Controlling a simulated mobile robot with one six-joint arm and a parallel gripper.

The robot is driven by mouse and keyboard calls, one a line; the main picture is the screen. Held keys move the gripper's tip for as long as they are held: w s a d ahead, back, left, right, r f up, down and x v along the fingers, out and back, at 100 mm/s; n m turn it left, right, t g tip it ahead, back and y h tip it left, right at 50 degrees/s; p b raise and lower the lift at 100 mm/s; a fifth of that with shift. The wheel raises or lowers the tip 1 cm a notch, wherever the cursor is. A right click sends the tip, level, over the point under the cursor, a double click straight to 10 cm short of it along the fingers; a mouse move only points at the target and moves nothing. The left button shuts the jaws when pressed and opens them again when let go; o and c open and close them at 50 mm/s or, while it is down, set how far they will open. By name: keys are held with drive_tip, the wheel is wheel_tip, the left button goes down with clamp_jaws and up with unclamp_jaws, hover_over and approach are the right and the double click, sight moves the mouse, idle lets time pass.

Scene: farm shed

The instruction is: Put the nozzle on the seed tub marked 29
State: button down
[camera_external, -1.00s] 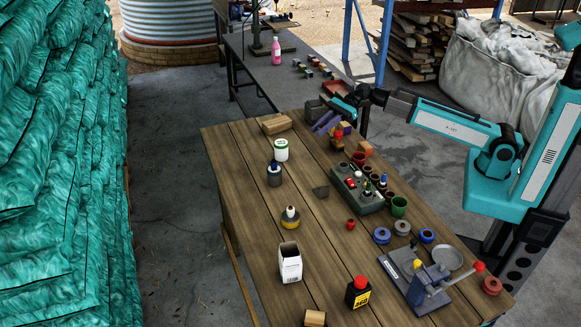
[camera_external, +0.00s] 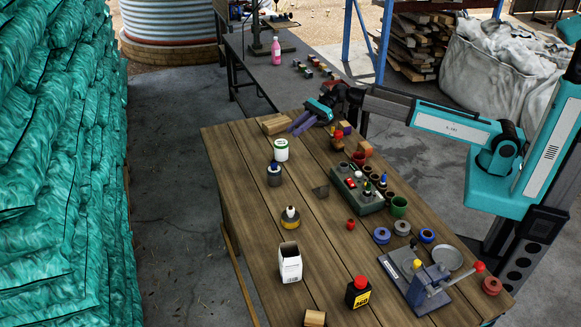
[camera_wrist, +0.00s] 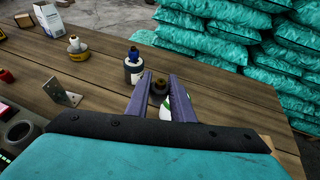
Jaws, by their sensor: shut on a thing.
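My gripper (camera_external: 293,130) is above the far end of the wooden table, with its purple fingers pointing down and left. In the wrist view, the fingers (camera_wrist: 160,78) are shut on a small dark round piece (camera_wrist: 159,87), which looks like the nozzle. It is not clear in the external view. I cannot read 29 on any tub.
A wooden block (camera_external: 275,124) lies at the table's far edge. The left strip is mostly clear.

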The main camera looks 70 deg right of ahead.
drive_tip(key=p, duration=0.1)
hover_over(281, 142)
drive_tip(key=shift+a+f, duration=0.15)
drive_tip(key=shift+f, duration=0.15)
drive_tip(key=shift+s+f, duration=0.1)
drive_tip(key=shift+f+p, duration=0.7)
drive_tip(key=shift+f, duration=0.95)
drive_tip(key=shift+f, duration=0.1)
drive_tip(key=c, duration=1.5)
unclamp_jaws()
drive_tip(key=shift+c, duration=0.2)
drive_tip(key=b+v, duration=0.2)
drive_tip(key=v, duration=1)
